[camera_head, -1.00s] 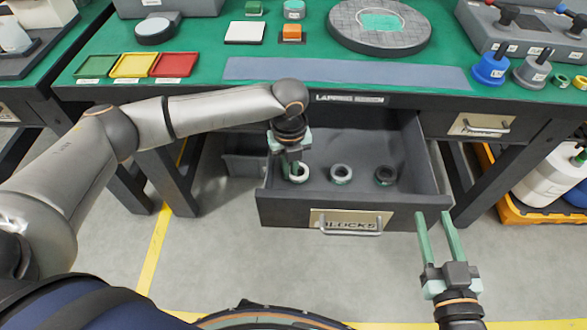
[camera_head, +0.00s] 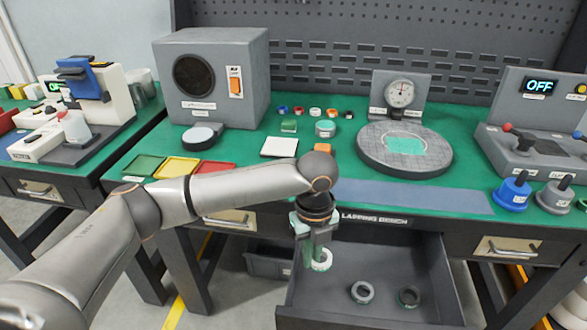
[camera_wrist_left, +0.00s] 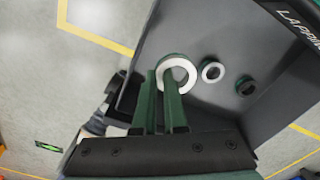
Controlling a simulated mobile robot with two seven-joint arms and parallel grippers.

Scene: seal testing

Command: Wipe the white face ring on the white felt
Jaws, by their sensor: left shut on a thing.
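The white face ring (camera_head: 322,261) hangs from my left gripper (camera_head: 316,250), raised above the drawer floor. In the left wrist view the ring (camera_wrist_left: 189,75) is at the fingertips, and one finger of the gripper (camera_wrist_left: 164,75) seems to reach into its hole. The ring has a white face and a dark green side. The white felt (camera_head: 280,147) is a flat white square on the green bench top, beyond and left of the gripper. My right gripper is not in view.
The open drawer (camera_head: 445,285) holds two other rings, a pale one (camera_head: 362,292) and a dark one (camera_head: 409,296). An orange block (camera_head: 312,147) stands right of the felt. Coloured trays (camera_head: 176,167) lie left of it. A round lapping plate (camera_head: 370,158) stands right.

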